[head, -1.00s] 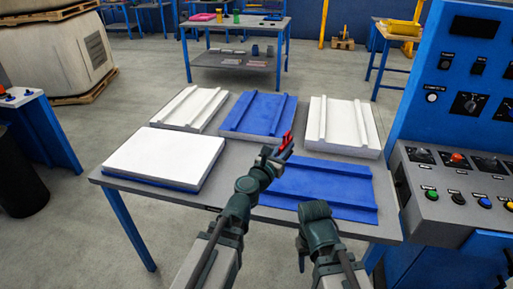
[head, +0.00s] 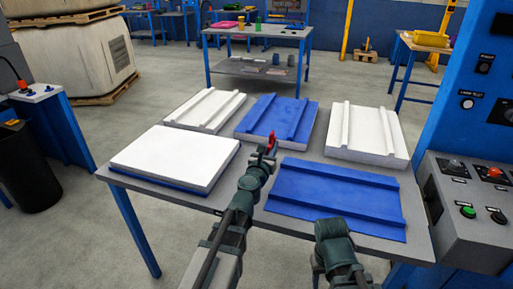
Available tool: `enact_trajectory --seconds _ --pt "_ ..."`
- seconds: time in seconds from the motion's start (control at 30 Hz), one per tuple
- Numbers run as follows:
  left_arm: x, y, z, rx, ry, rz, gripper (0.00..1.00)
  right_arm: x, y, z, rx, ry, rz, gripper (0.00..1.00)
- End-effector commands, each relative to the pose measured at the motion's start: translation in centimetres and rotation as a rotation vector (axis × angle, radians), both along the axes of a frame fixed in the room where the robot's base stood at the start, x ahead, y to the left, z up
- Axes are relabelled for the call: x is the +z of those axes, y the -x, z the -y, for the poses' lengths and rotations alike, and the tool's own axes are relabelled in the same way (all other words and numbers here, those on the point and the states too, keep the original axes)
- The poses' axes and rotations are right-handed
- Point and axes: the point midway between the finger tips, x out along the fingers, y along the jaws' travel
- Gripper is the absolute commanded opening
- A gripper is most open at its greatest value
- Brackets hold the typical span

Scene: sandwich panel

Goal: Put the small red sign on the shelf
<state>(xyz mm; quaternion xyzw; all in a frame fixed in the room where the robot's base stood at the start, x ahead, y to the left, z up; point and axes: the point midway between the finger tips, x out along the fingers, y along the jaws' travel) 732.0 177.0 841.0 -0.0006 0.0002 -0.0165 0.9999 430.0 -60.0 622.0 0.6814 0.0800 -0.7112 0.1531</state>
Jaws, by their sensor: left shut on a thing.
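My left gripper (head: 269,149) is shut on the small red sign (head: 271,139), which shows as a narrow red piece at the fingertips. It is held in front of the blue panel at the back middle of the near table. In the background, a grey table with blue legs has a lower shelf (head: 236,68) bearing a few small items, some pinkish and some dark. My right arm comes in at the bottom right, but its gripper does not show.
The near table (head: 237,198) bears white panels (head: 175,157) and blue panels (head: 335,192). Open floor lies between the near table and the far table.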

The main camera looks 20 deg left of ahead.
Motion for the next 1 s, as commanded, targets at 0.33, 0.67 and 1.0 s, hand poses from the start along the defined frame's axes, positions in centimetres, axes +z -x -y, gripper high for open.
enact_trajectory --seconds 0.33,0.67,1.0 --pt "-0.8 -4.0 -6.6 0.0 -0.001 0.0 0.0 -0.8 0.0 0.0 0.0 0.001 0.0 0.5" --pt "-0.9 -4.3 -7.5 -0.002 -0.001 0.0 0.0 -0.9 0.0 0.0 0.0 0.001 0.0 0.5" --pt "-4.4 -4.3 -7.5 -0.001 -0.001 0.0 0.0 -4.4 -0.1 0.1 0.002 0.007 0.002 0.5"
